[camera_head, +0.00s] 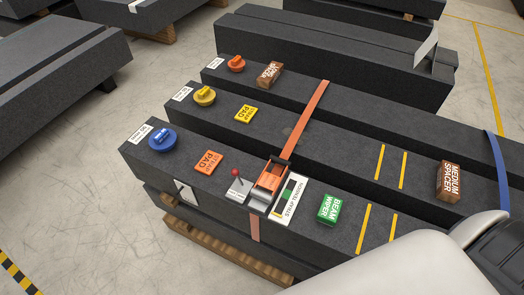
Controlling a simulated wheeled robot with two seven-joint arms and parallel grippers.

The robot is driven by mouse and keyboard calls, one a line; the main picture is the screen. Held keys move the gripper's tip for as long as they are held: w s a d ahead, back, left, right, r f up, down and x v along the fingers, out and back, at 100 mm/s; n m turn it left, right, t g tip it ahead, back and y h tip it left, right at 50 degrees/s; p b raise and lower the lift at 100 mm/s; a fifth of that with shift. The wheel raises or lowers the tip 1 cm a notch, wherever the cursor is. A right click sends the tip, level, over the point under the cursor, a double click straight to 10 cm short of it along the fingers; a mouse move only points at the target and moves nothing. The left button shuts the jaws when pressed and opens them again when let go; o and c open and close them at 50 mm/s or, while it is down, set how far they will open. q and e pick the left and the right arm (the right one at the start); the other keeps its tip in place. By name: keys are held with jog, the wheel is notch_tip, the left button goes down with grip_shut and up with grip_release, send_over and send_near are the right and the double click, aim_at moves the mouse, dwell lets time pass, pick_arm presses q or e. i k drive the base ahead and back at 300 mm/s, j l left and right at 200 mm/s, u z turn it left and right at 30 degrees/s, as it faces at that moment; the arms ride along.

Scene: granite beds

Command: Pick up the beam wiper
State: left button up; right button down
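The beam wiper (328,209) is a small green block with white lettering. It lies on top of the nearest dark granite beam (300,235), just right of a white label card and left of a yellow stripe. Nothing touches it. A large pale, rounded arm part of mine fills the lower right corner, with a dark part at its right end. No gripper fingers show, so neither gripper can be seen.
On the same beam are a blue knob (162,139), an orange pad (208,162) and a ratchet buckle (268,184) on an orange strap (304,118). A brown medium spacer (449,181) sits on the beam behind. Yellow stripes cross the beams.

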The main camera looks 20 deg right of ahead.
aim_at(329, 211)
jog(key=z, duration=1.55)
